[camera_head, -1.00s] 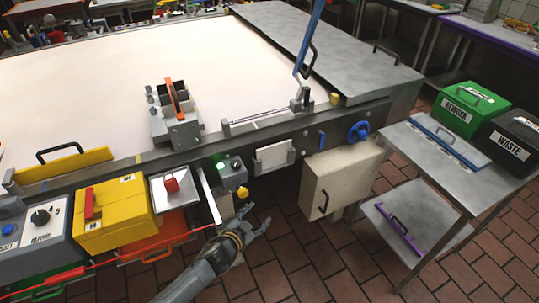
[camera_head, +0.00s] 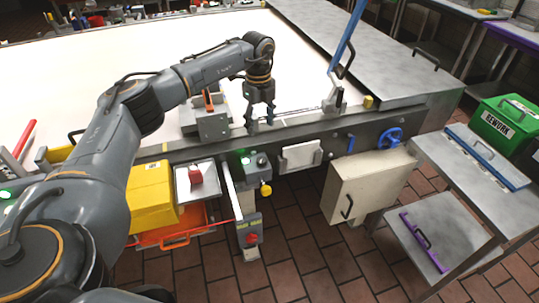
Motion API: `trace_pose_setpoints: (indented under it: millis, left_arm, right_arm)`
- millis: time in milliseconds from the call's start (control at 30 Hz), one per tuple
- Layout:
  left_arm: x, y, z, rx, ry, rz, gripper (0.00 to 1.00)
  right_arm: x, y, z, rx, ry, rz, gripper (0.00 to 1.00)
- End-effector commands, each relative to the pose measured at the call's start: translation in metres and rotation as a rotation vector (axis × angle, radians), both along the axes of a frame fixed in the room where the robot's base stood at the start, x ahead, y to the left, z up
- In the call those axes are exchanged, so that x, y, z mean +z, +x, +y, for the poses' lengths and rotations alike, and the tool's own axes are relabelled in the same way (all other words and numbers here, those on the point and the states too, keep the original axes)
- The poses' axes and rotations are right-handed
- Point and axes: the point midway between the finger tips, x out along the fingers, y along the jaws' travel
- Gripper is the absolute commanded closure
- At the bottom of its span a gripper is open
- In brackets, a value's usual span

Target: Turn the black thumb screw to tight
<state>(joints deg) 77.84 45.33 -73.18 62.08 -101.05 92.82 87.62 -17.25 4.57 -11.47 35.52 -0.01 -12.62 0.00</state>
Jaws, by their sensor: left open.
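My left gripper (camera_head: 260,120) is open and points down over the table's front edge. Its fingers are apart, just right of a grey block (camera_head: 213,125) with an orange handle, near the left end of a metal rail (camera_head: 300,112). I cannot make out a black thumb screw for certain; the fingers and arm hide part of this area. A small dark knob (camera_head: 262,160) sits on a grey control box below the edge, beside a green light. My right gripper is not in view.
A blue lever (camera_head: 347,38) rises at the rail's right end. A blue handwheel (camera_head: 388,138) and a beige box (camera_head: 368,188) are on the front right. A yellow box (camera_head: 152,200) and a red-knobbed plate (camera_head: 197,180) stand left. The pale tabletop behind is mostly clear.

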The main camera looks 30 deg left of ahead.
Motion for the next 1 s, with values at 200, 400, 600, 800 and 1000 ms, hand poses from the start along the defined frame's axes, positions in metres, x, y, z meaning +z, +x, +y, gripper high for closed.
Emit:
trace_pose_setpoints:
  millis: [200,400,600,800,1000]
  left_arm:
    - [-0.020,-0.002,0.003,0.007,0.010,0.009,0.44]
    - [-0.063,-0.002,0.002,0.006,0.008,0.010,0.44]
    - [-0.104,-0.002,0.001,0.004,0.007,0.008,0.44]
    - [-0.129,-0.001,0.001,0.004,0.006,0.005,0.44]
    - [-0.136,-0.001,0.002,0.004,0.006,0.003,0.44]
  right_arm:
    - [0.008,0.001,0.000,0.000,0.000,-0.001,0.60]
    - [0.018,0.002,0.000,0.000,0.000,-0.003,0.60]
    - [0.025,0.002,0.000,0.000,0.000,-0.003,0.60]
    - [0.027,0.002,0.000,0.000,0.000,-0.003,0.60]
    - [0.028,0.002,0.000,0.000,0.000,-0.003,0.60]
